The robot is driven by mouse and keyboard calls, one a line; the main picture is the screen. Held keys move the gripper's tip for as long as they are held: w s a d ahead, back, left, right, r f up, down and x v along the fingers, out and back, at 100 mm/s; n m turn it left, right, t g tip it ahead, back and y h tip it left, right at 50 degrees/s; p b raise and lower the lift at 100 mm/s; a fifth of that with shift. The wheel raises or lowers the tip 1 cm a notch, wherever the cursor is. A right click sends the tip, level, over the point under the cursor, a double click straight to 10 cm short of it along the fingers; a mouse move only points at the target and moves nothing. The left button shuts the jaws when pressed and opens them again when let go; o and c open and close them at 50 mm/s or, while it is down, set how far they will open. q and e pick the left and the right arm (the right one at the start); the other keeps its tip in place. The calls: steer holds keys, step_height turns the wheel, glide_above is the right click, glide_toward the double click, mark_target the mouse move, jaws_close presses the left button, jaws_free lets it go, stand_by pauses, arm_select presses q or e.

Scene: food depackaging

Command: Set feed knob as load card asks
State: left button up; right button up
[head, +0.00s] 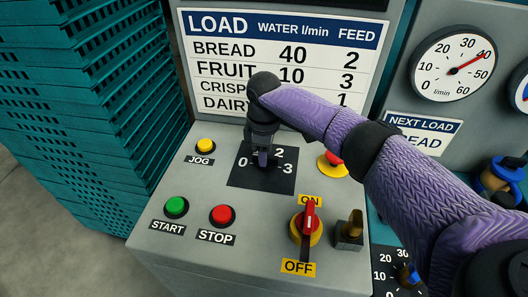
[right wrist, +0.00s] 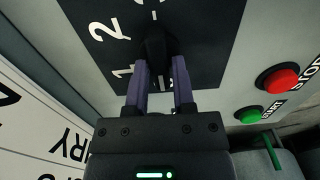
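The feed knob (right wrist: 157,45) is black and sits on a dark dial plate (head: 238,179) on the grey panel. In the head view the 0, 2 and 3 show, with my gripper covering much of the knob. My right gripper (right wrist: 161,66) has its two purple fingers on either side of the knob, which fills the gap between them. Which number the knob points at I cannot tell. The load card (head: 275,62) lists BREAD with water 40 and feed 2. The NEXT LOAD sign (head: 423,132) is partly covered by my arm; "EAD" is readable. My left gripper is not in view.
A yellow JOG button (head: 205,145), green START (head: 176,207), red STOP (head: 222,215) and a red ON/OFF switch (head: 308,222) surround the dial. A red button (head: 334,158) is right of it. A gauge (head: 452,64) reads near 40. Teal crates (head: 85,110) stand left.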

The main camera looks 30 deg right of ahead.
jaws_close()
